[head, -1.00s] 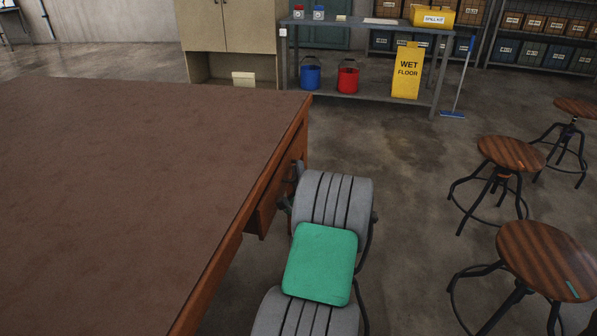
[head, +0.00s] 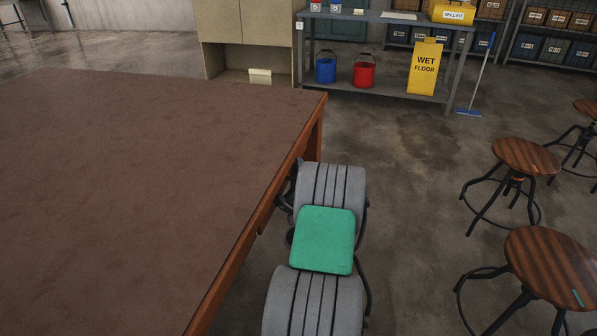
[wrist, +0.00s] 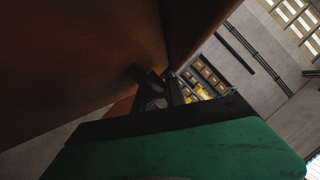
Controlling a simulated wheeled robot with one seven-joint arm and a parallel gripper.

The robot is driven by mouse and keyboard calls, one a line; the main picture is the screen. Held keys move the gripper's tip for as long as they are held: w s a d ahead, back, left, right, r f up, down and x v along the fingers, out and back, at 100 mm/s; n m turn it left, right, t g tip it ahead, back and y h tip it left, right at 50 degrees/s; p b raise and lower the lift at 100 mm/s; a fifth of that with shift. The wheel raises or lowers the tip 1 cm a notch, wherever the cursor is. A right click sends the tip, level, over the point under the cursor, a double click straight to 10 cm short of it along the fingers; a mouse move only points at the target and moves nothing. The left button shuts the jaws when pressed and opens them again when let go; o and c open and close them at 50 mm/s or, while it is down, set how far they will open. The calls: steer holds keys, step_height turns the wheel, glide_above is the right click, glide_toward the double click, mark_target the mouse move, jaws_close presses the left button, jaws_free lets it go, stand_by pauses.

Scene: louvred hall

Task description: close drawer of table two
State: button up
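The table (head: 130,170) with a brown top and wooden rim fills the left of the head view. Only a small bit of the drawer (head: 264,221) shows below its right edge; the rest is hidden under the top. It looks almost or fully in, but I cannot tell if it is flush. My gripper (head: 287,204) is at the table's right side by the drawer, mostly hidden behind my grey and green arm. In the wrist view, the dark fingers (wrist: 160,87) are close to a large brown wooden surface (wrist: 80,55); contact and finger gap are unclear.
Several round wooden stools (head: 525,157) stand at the right. Floor between my arm and the stools is clear.

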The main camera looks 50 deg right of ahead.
steer(key=b+v, duration=0.4)
steer(key=v, duration=0.3)
steer(key=shift+s+a, duration=0.25)
steer(key=shift+a, duration=0.05)
steer(key=shift+f, duration=0.1)
